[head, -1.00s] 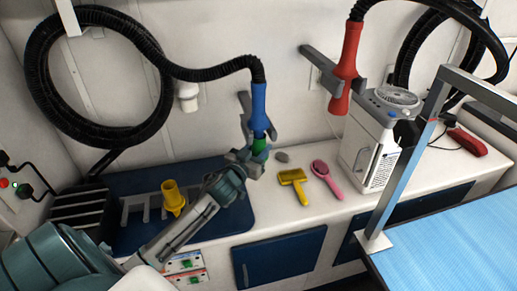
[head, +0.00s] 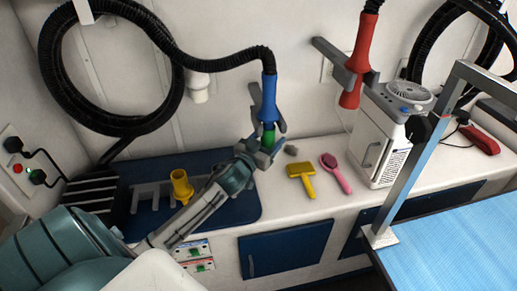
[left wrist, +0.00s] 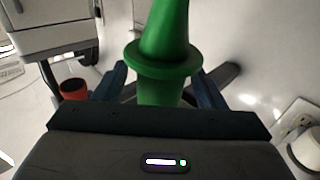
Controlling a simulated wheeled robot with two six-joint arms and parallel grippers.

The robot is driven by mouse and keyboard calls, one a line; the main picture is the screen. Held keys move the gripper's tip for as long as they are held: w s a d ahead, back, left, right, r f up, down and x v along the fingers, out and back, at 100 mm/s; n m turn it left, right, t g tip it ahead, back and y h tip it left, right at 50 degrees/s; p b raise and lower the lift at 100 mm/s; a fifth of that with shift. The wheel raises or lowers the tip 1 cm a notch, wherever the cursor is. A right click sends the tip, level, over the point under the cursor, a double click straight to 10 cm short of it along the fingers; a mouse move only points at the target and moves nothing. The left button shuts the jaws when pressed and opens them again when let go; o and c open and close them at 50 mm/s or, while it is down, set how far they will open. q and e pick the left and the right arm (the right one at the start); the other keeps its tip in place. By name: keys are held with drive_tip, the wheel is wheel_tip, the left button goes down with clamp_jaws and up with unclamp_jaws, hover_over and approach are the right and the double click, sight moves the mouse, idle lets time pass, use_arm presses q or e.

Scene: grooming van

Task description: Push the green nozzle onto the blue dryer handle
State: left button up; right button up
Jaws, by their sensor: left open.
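The blue dryer handle (head: 269,98) hangs nose down in a grey wall holder, with a black hose running into its top. The green nozzle (head: 268,134) is directly under its lower end and in line with it; I cannot tell how far it is seated. In the left wrist view the green nozzle (left wrist: 163,68), with a wide flange, stands between my fingers. My left gripper (head: 262,147) is open around the nozzle, with a gap at each finger in the wrist view (left wrist: 160,82). The blue handle is not clearly seen there. My right gripper is not in view.
A red dryer handle (head: 358,65) hangs in a holder to the right. A yellow nozzle (head: 181,187) stands on the blue mat (head: 235,213). A yellow brush (head: 302,178), a pink brush (head: 336,173) and a white machine (head: 378,148) are on the counter. A metal frame stands right.

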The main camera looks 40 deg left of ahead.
use_arm(q)
drive_tip(key=shift+s+f+b, duration=0.35)
drive_tip(key=shift+s+b, duration=0.2)
drive_tip(key=shift+s, duration=0.1)
drive_tip(key=s+b, duration=0.3)
drive_tip(key=s, duration=0.6)
drive_tip(key=shift+s+d+b, duration=0.25)
drive_tip(key=shift+d+b, duration=0.1)
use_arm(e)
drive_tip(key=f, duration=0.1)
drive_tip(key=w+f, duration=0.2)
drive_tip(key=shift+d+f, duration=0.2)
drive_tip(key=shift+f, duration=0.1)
